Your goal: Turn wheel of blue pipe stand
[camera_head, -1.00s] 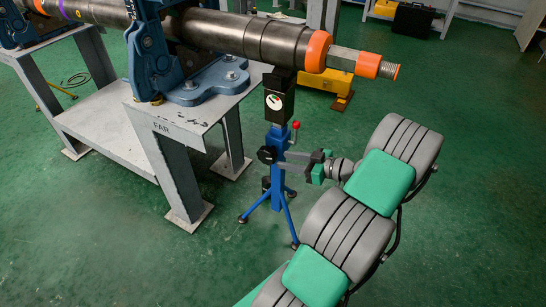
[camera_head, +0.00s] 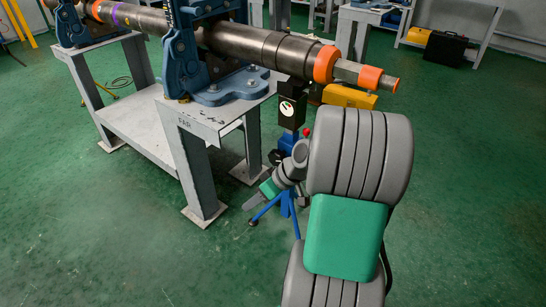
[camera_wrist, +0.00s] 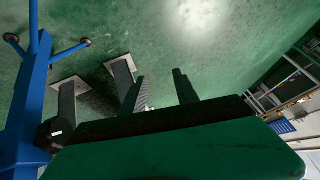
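The blue pipe stand (camera_head: 288,205) stands under the pipe's end, with a blue post, splayed legs and a black head (camera_head: 291,103). Its small black wheel (camera_head: 275,157) shows on the post's left side, partly hidden by my wrist. The stand's post (camera_wrist: 30,105) fills the left of the wrist view, with the black wheel (camera_wrist: 50,133) beside it. My gripper (camera_head: 251,203) is in front of the stand, left of the post and below the wheel. In the wrist view my gripper (camera_wrist: 158,84) has two dark fingers apart with nothing held between them.
A dark pipe (camera_head: 265,46) with orange rings lies in blue vises (camera_head: 190,60) on a grey steel table (camera_head: 205,120). The table's legs stand close to the left of my gripper. A yellow object (camera_head: 350,97) sits behind. Green floor at the front left is clear.

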